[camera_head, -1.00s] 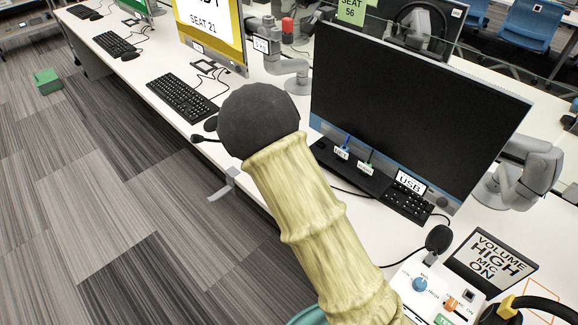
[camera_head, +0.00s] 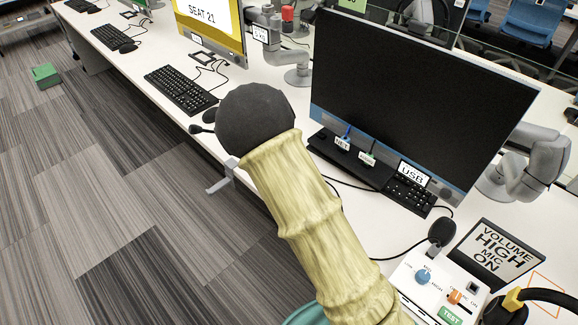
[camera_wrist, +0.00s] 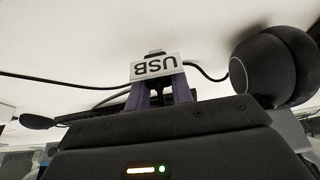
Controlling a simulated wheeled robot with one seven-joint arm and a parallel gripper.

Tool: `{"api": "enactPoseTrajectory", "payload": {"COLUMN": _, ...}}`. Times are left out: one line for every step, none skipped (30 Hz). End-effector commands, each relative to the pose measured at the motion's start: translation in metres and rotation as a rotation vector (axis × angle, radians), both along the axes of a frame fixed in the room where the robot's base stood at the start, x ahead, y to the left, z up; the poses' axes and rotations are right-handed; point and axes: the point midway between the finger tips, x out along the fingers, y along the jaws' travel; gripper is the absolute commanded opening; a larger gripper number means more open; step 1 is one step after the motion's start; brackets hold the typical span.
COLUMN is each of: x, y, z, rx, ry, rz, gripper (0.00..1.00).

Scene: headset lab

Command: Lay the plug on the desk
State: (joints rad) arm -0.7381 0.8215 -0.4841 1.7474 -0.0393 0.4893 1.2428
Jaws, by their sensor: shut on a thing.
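In the wrist view, my gripper (camera_wrist: 160,92) has its purple fingers shut on the plug (camera_wrist: 155,68), which carries a white tag reading USB, upside down there. A black cable runs by it. Most of the plug body is hidden behind the tag and fingers. The white desk (camera_wrist: 85,62) shows behind it; I cannot tell whether the plug touches the desk. In the head view, my arm hides my gripper. The desk (camera_head: 375,222) there stretches under the monitors. A USB sign (camera_head: 412,173) stands by the large monitor; I cannot tell if it is the same tag.
A large dark monitor (camera_head: 415,105) stands over a keyboard (camera_head: 408,196). A control box (camera_head: 430,285), a VOLUME HIGH sign (camera_head: 495,252) and a headset (camera_head: 515,305) crowd the right front. Another keyboard (camera_head: 180,89) lies left. Bare desk shows right of my arm.

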Motion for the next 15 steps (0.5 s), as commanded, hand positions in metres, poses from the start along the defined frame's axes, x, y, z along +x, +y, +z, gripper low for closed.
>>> {"api": "enactPoseTrajectory", "payload": {"x": 0.0, "y": 0.0, "z": -0.003, "rx": -0.001, "ry": 0.001, "rz": 0.0, "gripper": 0.02}}
{"api": "enactPoseTrajectory", "payload": {"x": 0.0, "y": 0.0, "z": -0.005, "rx": -0.001, "ry": 0.001, "rz": 0.0, "gripper": 0.02}}
{"api": "enactPoseTrajectory", "payload": {"x": 0.0, "y": 0.0, "z": -0.006, "rx": -0.001, "ry": 0.001, "rz": 0.0, "gripper": 0.02}}
{"api": "enactPoseTrajectory", "payload": {"x": 0.0, "y": 0.0, "z": -0.007, "rx": 0.0, "ry": 0.0, "rz": 0.0, "gripper": 0.02}}
{"api": "enactPoseTrajectory", "payload": {"x": 0.0, "y": 0.0, "z": -0.009, "rx": 0.0, "ry": 0.0, "rz": 0.0, "gripper": 0.02}}
{"api": "enactPoseTrajectory", "payload": {"x": 0.0, "y": 0.0, "z": -0.01, "rx": 0.0, "ry": 0.0, "rz": 0.0, "gripper": 0.02}}
{"api": "enactPoseTrajectory", "payload": {"x": 0.0, "y": 0.0, "z": -0.011, "rx": 0.0, "ry": 0.0, "rz": 0.0, "gripper": 0.02}}
{"api": "enactPoseTrajectory", "payload": {"x": 0.0, "y": 0.0, "z": -0.013, "rx": 0.0, "ry": 0.0, "rz": 0.0, "gripper": 0.02}}
{"api": "enactPoseTrajectory", "payload": {"x": 0.0, "y": 0.0, "z": -0.014, "rx": 0.0, "ry": 0.0, "rz": 0.0, "gripper": 0.02}}
{"api": "enactPoseTrajectory", "payload": {"x": 0.0, "y": 0.0, "z": -0.015, "rx": 0.0, "ry": 0.0, "rz": 0.0, "gripper": 0.02}}
{"api": "enactPoseTrajectory", "payload": {"x": 0.0, "y": 0.0, "z": -0.017, "rx": 0.0, "ry": 0.0, "rz": 0.0, "gripper": 0.02}}
{"api": "enactPoseTrajectory", "payload": {"x": 0.0, "y": 0.0, "z": -0.018, "rx": 0.0, "ry": 0.0, "rz": 0.0, "gripper": 0.02}}
{"api": "enactPoseTrajectory", "payload": {"x": 0.0, "y": 0.0, "z": -0.018, "rx": 0.0, "ry": 0.0, "rz": 0.0, "gripper": 0.02}}
{"api": "enactPoseTrajectory", "payload": {"x": 0.0, "y": 0.0, "z": -0.019, "rx": 0.0, "ry": 0.0, "rz": 0.0, "gripper": 0.02}}
{"api": "enactPoseTrajectory", "payload": {"x": 0.0, "y": 0.0, "z": -0.019, "rx": 0.0, "ry": 0.0, "rz": 0.0, "gripper": 0.02}}
